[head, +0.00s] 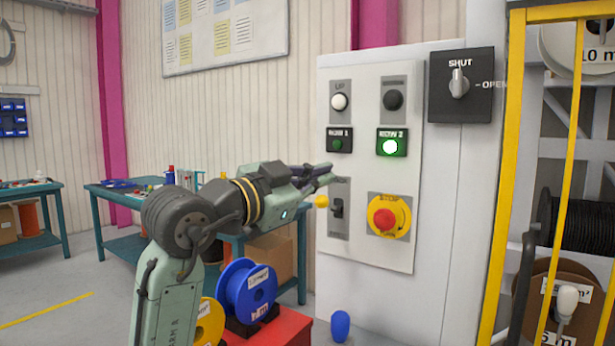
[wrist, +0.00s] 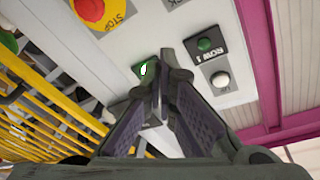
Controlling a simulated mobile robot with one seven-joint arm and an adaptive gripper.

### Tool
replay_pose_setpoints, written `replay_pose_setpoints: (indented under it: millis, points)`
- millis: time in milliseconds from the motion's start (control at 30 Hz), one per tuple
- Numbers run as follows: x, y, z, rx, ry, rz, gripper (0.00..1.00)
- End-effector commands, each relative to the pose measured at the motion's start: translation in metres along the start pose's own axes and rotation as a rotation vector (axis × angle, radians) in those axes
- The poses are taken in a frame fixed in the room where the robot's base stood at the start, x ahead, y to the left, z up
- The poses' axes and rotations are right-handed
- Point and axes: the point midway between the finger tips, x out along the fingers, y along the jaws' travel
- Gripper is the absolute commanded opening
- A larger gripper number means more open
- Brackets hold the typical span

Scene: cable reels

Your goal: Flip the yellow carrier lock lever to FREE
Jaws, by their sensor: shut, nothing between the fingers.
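A small yellow knob (head: 321,201) shows at the left edge of the white control panel (head: 365,255), just below my gripper. I cannot tell whether it is the carrier lock lever; no FREE label is readable. My gripper (head: 328,173) is shut and empty, pointing right at the panel's left part. In the wrist view my gripper (wrist: 172,78) has its fingertips together in front of the panel, near the lit green button (wrist: 145,69). I cannot tell whether the tips touch the panel.
A yellow-framed cage (head: 516,130) holding reels stands right. A blue reel (head: 247,290) sits on a red stand (head: 285,328) below my arm.

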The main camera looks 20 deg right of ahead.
Motion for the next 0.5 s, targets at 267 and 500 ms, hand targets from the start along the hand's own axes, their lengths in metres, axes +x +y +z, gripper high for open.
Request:
replay_pose_setpoints:
  millis: [267,500]
  points:
    - [0.056,-0.002,0.001,-0.004,-0.002,-0.001,0.0]
    - [0.043,-0.001,0.031,-0.002,0.0,-0.001,0.0]
